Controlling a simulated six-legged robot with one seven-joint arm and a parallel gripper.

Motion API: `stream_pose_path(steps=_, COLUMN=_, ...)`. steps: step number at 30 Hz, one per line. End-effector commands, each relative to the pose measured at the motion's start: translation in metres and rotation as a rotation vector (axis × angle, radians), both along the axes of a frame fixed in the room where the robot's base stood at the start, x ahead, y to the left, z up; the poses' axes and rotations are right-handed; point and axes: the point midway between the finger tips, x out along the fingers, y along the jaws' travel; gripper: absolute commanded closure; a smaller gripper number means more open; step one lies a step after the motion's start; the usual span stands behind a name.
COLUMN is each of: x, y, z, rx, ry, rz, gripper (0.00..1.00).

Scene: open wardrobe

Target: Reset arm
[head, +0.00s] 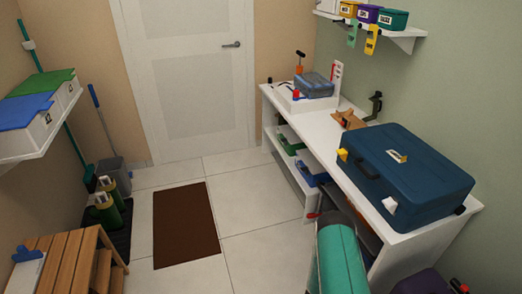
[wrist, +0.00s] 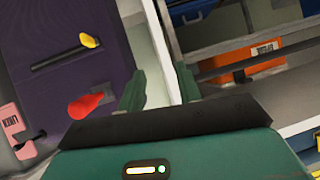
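My gripper (wrist: 160,82) shows in the wrist view as two dark green fingers, set apart with nothing held between them. Beyond the gap is a pale upright panel. A dark purple case (wrist: 75,55) with a red knob (wrist: 88,104) and a yellow-tipped dark bar (wrist: 66,50) lies to the left of the fingers. An orange box (wrist: 240,66) sits on a shelf to the right. In the head view, a teal part of my arm shows at the bottom, beside the workbench; the fingers cannot be made out there.
A white workbench (head: 338,158) on the right carries a large blue toolbox (head: 408,165). A wall shelf (head: 385,32) hangs above. A wooden step stool (head: 62,255) and a shelf with bins (head: 35,140) are left. The floor around the brown mat (head: 185,222) is mostly clear.

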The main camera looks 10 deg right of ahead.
Motion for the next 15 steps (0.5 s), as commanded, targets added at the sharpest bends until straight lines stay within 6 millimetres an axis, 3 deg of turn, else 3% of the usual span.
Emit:
stream_pose_path(steps=1, x=0.026, y=0.003, z=0.021, rx=0.031, ry=-0.018, rz=0.03, gripper=0.65)
stream_pose_path(steps=6, x=0.089, y=0.022, z=0.083, rx=0.135, ry=-0.05, rz=0.131, gripper=0.65)
stream_pose_path(steps=15, x=0.164, y=0.071, z=0.208, rx=0.285, ry=-0.068, rz=0.343, gripper=0.65)
